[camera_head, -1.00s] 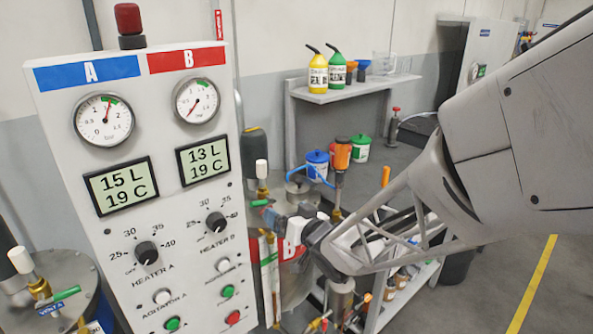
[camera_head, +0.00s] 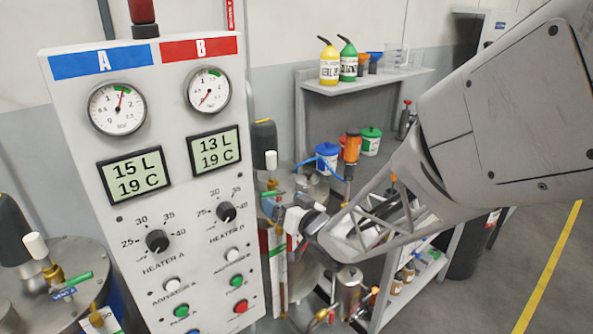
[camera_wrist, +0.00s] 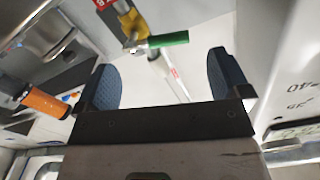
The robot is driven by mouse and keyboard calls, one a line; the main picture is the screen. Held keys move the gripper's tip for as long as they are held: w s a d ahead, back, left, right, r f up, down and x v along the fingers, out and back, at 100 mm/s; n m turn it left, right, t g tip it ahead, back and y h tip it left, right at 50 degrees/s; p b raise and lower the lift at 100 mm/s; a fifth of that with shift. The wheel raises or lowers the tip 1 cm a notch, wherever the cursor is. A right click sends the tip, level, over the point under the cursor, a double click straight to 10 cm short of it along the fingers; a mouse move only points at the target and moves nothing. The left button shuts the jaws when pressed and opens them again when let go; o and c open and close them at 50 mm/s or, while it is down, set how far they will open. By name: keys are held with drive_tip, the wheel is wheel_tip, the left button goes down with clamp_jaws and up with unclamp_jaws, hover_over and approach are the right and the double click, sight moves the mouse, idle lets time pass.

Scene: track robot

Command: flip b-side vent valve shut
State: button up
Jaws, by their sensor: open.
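The B-side vent valve's green lever (camera_wrist: 168,39) shows at the top middle of the wrist view, reaching right from a brass body (camera_wrist: 130,22) with a red tag. In the head view, a little of the green lever (camera_head: 273,184) shows below a white cap, beside the panel. My gripper (camera_wrist: 163,65) is open and empty. Its two blue-grey fingers stand either side of the lever in the picture, with the lever beyond their tips; contact is not visible. In the head view, my gripper (camera_head: 270,206) is just below the valve and hides part of it.
The control panel (camera_head: 128,226) stands close left of my gripper. An orange-handled tool (camera_head: 351,147) stands to its right. The A-side valve's green lever (camera_head: 77,279) is at the lower left. A shelf (camera_head: 366,82) with bottles is behind.

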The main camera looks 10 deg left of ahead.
sight(273, 194)
drive_tip(key=shift+x, duration=2.9)
drive_tip(key=shift+c, duration=0.2)
drive_tip(key=c, duration=0.8)
drive_tip(key=shift+a+f+n, duration=0.1)
drive_tip(key=shift+f+n, duration=0.15)
drive_tip(key=shift+n, duration=0.55)
drive_tip(key=shift+f+n, duration=0.25)
drive_tip(key=shift+n, duration=0.55)
drive_tip(key=shift+c, duration=0.2)
drive_tip(key=o, duration=0.9)
drive_tip(key=shift+s, duration=0.1)
drive_tip(key=shift+v, duration=3.95)
